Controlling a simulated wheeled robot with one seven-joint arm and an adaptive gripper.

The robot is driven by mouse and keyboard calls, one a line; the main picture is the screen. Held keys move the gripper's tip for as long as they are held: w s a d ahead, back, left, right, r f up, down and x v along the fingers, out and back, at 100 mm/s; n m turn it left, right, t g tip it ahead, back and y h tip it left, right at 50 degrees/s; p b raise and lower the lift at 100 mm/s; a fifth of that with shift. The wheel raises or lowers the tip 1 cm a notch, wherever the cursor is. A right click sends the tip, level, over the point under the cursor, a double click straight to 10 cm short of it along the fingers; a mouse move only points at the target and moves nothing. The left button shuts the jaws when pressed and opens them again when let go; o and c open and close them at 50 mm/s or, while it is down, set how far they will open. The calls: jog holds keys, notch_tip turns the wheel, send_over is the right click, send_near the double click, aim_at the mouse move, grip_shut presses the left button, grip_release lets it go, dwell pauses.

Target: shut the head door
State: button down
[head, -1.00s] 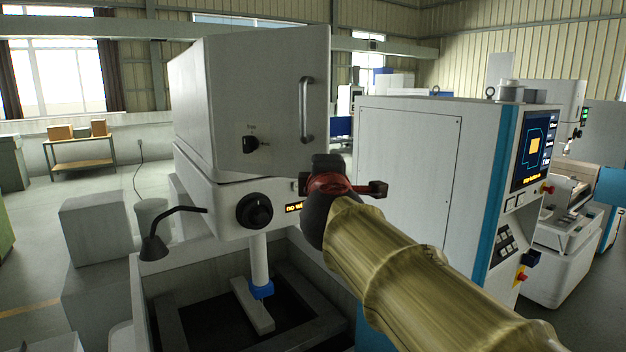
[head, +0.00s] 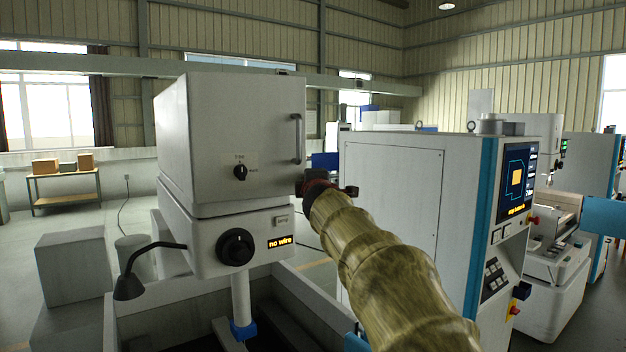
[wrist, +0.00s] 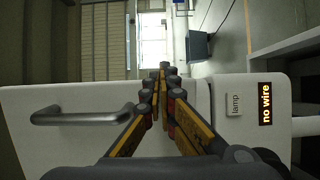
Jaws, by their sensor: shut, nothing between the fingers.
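The head door (head: 218,125) is the pale front panel of the machine head's upper box, with a vertical bar handle (head: 297,139) near its right edge and a dark knob (head: 240,172) low down. It looks flush or nearly flush with the lower head (head: 207,245); I cannot tell whether a thin gap remains. My gripper (head: 312,183) is at the door's lower right corner, below the handle. In the wrist view my gripper (wrist: 162,72) is shut and empty, its fingers across the door's edge beside the handle (wrist: 82,114). Contact is unclear.
The lower head carries a large black knob (head: 236,247) and a "no wire" display (head: 280,242). A black lamp (head: 130,285) sticks out at left. A tall control cabinet (head: 393,200) stands close on the right. Open floor lies at the far left.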

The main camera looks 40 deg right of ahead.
aim_at(302, 175)
jog(key=shift+w+d+n+t+y+p, duration=0.35)
jog(key=shift+w+y+p, duration=0.25)
jog(key=shift+w, duration=0.4)
jog(key=shift+w+d+n+t+y+p, duration=0.25)
jog(key=shift+w+n+y+p, duration=0.3)
jog(key=shift+w, duration=0.45)
jog(key=shift+w+d+n+t+y+p, duration=0.3)
jog(key=shift+w+y+p, duration=0.35)
jog(key=shift+w, duration=0.35)
